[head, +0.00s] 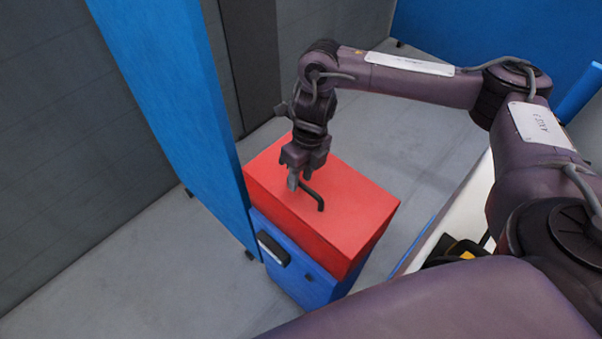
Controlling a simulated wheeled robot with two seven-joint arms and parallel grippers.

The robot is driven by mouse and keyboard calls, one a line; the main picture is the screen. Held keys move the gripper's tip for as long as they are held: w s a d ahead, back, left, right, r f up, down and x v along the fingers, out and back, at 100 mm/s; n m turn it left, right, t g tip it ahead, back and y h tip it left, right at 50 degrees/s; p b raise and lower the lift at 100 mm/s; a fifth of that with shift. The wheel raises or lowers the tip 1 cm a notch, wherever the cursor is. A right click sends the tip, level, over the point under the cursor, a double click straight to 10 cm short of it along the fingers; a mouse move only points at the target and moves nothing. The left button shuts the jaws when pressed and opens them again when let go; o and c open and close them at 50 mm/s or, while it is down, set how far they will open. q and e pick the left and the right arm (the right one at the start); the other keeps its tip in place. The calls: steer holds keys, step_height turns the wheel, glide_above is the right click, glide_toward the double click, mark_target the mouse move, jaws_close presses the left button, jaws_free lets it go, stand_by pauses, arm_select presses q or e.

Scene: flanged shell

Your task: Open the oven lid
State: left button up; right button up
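The oven is a blue box (300,281) with a red block-shaped lid (357,212) on top. The lid looks shut on the base. A thin dark bent handle (320,201) stands on the lid's top face. My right gripper (299,182) points down over the lid at the far end of the handle. Its fingers overlap that end in the picture and hide it. I cannot tell whether they grip the handle or are only beside it. My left gripper is not in view.
A tall blue panel (185,120) stands close along the oven's left side. A black fitting (272,248) sits on the oven's blue front. A white-topped surface (462,205) lies to the right, below my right arm. Grey floor (110,270) is clear at the lower left.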

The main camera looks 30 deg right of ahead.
jaws_close()
